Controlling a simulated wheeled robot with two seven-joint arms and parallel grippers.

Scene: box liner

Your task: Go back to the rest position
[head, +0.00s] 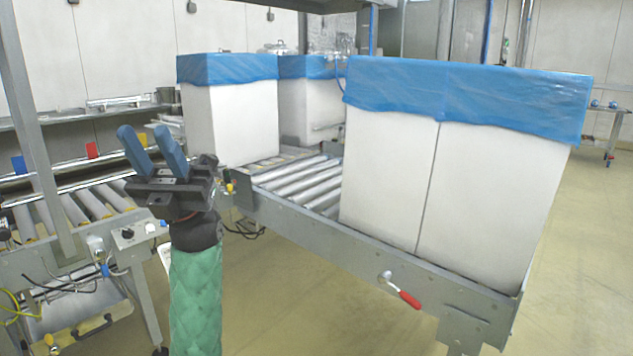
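My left gripper (144,130) is raised in the left half of the head view, on a green-sleeved arm that comes up from the bottom. Its two blue fingers point up and stand apart, with nothing between them. It is in front of the conveyors and touches no box that I can see. A large white box (440,190) with a blue liner folded over its rim stands on the roller conveyor at the right. A second lined white box (230,122) stands farther back at the left. A third (310,105) is partly hidden behind it. My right gripper is out of view.
The roller conveyor (300,188) with a metal side rail and a red-handled lever (404,293) runs across the middle. Another roller conveyor (85,205) and a grey post (35,130) are at the left. The floor (290,310) in front is clear.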

